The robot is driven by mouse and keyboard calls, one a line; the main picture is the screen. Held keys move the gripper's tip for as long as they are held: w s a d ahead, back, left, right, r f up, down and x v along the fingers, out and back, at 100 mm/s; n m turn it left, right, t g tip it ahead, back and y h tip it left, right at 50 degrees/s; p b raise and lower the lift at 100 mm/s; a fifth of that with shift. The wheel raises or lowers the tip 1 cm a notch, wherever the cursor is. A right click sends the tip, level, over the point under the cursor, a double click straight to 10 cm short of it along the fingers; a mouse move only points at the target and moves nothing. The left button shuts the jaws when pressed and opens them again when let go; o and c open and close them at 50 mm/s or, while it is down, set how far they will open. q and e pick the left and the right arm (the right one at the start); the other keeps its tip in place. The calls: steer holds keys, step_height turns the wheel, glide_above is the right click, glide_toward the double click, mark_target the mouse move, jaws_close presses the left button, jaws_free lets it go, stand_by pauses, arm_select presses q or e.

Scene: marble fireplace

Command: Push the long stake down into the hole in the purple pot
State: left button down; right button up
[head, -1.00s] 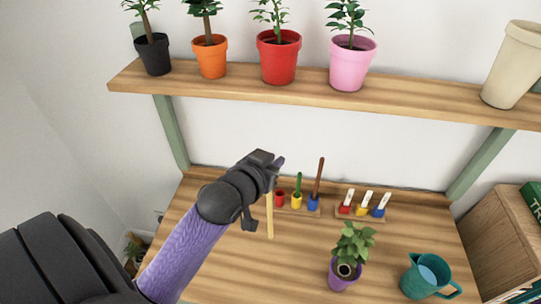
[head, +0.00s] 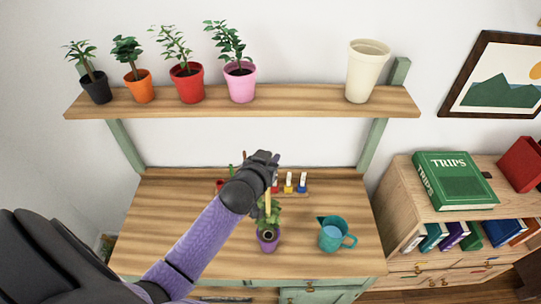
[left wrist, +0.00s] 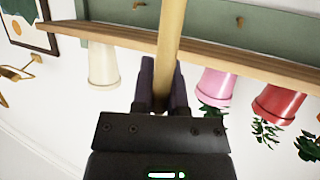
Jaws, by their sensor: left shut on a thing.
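My left gripper (head: 266,166) is shut on the long tan stake (head: 268,202), which hangs upright below it. The left wrist view shows the stake (left wrist: 171,32) between the two fingers (left wrist: 164,88). The purple pot (head: 268,245) stands on the table with a leafy plant and a pale ring with a dark hole in front. The stake's lower part is in front of the leaves, above the pot in the picture. I cannot tell whether its tip is in line with the hole. My right gripper is not in view.
A teal pitcher (head: 332,236) stands right of the purple pot. Coloured pegs and labelled markers (head: 289,184) are behind, partly hidden by my gripper. The shelf (head: 300,104) above holds several potted plants and a cream pot (head: 366,72). The table's front left is clear.

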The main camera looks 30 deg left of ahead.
arm_select(q)
step_height(320, 180, down, 8)
steer(key=b, duration=0.6)
steer(key=shift+f, duration=0.4)
steer(key=shift+f+b, duration=0.35)
steer(key=shift+f, duration=0.3)
stand_by(0.3)
steer(key=shift+f+b, duration=0.4)
steer(key=shift+f, duration=0.2)
